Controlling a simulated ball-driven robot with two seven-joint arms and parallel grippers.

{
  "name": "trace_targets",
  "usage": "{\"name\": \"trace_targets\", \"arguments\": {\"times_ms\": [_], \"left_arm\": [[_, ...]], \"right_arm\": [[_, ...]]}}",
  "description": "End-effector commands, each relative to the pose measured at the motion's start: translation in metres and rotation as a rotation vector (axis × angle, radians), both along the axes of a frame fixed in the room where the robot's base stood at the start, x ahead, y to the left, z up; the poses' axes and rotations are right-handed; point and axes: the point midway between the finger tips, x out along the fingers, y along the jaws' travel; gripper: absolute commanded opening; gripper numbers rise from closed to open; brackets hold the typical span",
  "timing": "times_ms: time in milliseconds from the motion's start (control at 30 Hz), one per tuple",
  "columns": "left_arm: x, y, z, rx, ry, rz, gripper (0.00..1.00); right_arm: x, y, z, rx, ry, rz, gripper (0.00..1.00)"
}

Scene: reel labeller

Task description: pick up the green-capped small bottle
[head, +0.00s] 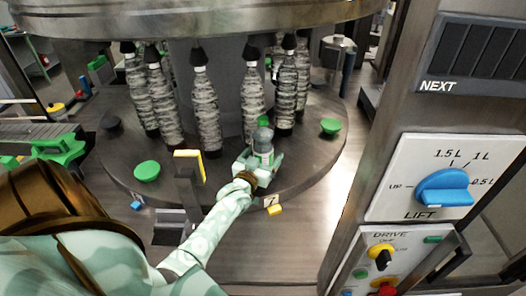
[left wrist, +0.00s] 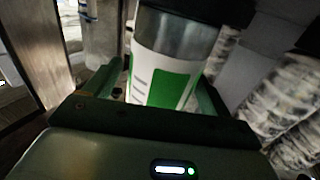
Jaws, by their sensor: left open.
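A small bottle (head: 264,147) with a green and white label and a grey upper part stands on the round turntable (head: 225,175). A green patch shows just behind its top in the head view; I cannot tell whether it is the cap. My left gripper (head: 260,164) is open at the bottle's lower part, with its fingers on either side. In the left wrist view the labelled bottle (left wrist: 170,70) stands close between the open fingers (left wrist: 160,100). Whether they touch it is unclear. The bottle's base is hidden by the gripper. My right gripper is out of view.
Tall dark-capped bottles (head: 205,110) stand in a ring behind, under a metal upper disc (head: 180,18). Green round pieces (head: 147,171) and (head: 330,126) lie on the turntable. A yellow-topped post (head: 189,165) stands left of my forearm. The control panel (head: 445,180) is at right.

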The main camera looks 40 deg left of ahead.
Motion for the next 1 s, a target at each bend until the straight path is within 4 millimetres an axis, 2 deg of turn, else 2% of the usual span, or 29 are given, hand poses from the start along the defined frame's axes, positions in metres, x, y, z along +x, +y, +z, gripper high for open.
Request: {"name": "trace_targets", "arguments": {"times_ms": [67,300,667,833,1000], "left_arm": [[0.000,0.000,0.000,0.000,0.000,0.000,0.83],[-0.001,0.000,0.000,0.000,0.001,0.000,0.18],[0.000,0.000,0.008,0.000,-0.003,0.000,0.18],[0.000,0.000,0.035,0.002,-0.007,-0.001,0.18],[-0.035,-0.003,0.075,0.003,-0.005,-0.001,0.18]], "right_arm": [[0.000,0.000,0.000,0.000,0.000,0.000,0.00],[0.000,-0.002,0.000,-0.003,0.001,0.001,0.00],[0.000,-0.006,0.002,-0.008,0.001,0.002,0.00],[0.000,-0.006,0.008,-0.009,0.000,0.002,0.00],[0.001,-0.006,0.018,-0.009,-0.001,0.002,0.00]]}}
